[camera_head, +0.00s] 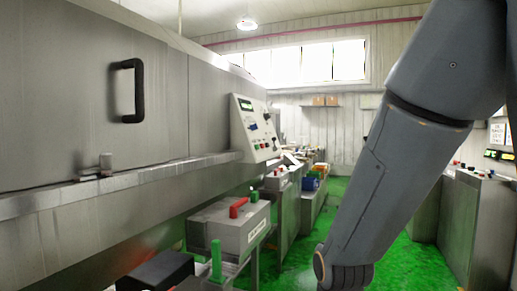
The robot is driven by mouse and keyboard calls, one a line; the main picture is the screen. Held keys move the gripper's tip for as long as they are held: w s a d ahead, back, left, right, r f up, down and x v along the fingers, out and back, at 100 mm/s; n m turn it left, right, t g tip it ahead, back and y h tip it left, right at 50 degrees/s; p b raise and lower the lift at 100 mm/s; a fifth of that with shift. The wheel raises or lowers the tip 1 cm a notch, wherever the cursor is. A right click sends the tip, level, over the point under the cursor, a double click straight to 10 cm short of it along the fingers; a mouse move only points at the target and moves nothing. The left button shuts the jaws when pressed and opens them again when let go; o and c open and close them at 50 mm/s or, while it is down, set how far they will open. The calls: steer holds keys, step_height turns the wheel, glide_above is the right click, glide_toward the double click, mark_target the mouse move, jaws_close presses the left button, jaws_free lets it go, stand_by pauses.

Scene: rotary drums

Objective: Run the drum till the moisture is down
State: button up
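A large grey metal drum machine (165,110) fills the left side of the view. Its front panel has a black handle (127,92) and a small metal latch (95,170) on the ledge below. A pale control panel (255,128) is fixed at its right end. The panel has a small green display (246,105), a blue-black knob and red, green and white buttons. The display's figures are too small to read. My grey arm comes down from the upper right to the lower middle. My gripper is not in view.
A grey box with a red handle (238,208) stands below the machine, near a green upright handle (216,258) and a black box (157,272). More cabinets (478,210) with buttons stand at the right. The green floor (300,262) is clear between the rows.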

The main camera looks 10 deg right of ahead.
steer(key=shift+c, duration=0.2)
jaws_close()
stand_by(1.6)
